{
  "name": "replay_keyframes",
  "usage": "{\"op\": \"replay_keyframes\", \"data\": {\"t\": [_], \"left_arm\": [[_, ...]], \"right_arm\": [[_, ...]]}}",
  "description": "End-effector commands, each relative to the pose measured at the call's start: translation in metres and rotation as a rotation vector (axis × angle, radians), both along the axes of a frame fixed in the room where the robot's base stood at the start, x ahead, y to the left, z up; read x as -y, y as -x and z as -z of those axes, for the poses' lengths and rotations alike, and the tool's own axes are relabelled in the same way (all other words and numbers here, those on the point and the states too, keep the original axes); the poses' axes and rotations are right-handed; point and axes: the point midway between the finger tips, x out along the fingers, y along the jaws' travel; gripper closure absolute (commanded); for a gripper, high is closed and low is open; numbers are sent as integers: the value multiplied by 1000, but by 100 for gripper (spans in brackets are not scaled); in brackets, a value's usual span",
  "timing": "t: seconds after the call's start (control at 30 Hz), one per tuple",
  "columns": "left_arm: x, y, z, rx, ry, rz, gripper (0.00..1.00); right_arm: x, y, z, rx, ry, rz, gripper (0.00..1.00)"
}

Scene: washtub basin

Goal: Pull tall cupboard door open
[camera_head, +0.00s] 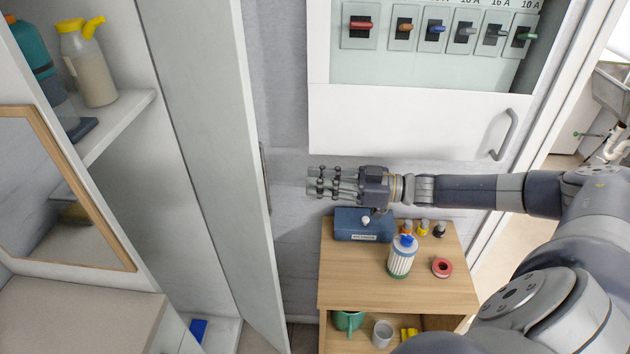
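The tall cupboard (150,100) stands at the left with its inside showing. Its pale door (205,130) stands swung out from the cupboard, edge toward the right. A thin dark handle (264,172) shows on the door's right side, mostly edge-on. My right gripper (312,184) comes in from the right and points left toward the handle. It is apart from the door and handle by a small gap. Its fingers look spread, with nothing between them. My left gripper is not in view.
A wooden side table (340,290) below my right gripper holds a blue box (363,225), a white bottle (402,257) and a red roll (442,268). A breaker panel (430,60) is above. A wood-framed mirror (60,190) is at left.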

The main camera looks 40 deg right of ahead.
Motion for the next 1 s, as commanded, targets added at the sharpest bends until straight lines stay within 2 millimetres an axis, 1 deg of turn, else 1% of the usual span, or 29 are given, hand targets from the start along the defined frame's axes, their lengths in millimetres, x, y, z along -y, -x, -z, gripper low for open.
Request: {"op": "replay_keyframes", "data": {"t": [0.03, 0.07, 0.1, 0.17, 0.27, 0.3, 0.37, 0.4, 0.5, 0.6, 0.67, 0.77, 0.9, 1.0], "left_arm": [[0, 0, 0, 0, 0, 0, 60], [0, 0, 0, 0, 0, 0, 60], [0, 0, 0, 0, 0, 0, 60], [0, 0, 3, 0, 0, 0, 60], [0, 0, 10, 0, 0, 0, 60], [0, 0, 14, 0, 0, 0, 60], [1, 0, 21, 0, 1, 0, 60], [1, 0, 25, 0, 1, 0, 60], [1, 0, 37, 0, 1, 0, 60], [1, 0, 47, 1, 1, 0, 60], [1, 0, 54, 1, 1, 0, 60], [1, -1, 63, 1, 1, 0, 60], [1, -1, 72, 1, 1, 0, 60], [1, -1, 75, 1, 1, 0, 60]], "right_arm": [[0, 0, 0, 0, 0, 0, 83], [0, 0, 0, 0, 0, 0, 90], [-2, 0, 1, 1, 1, -2, 99], [-10, 2, 6, 9, 11, -14, 100], [-40, 10, 24, 52, 62, -58, 100], [-58, 15, 34, 86, 95, -80, 100], [-86, 25, 47, 155, 156, -114, 100], [-105, 32, 55, 212, 205, -132, 100], [-142, 49, 68, 376, 338, -147, 100], [-163, 61, 73, 546, 487, -119, 100], [-169, 67, 74, 647, 589, -84, 100], [-166, 73, 71, 794, 771, -5, 100], [-149, 79, 64, 932, 1012, 99, 100], [-138, 82, 58, 986, 1131, 148, 100]]}}
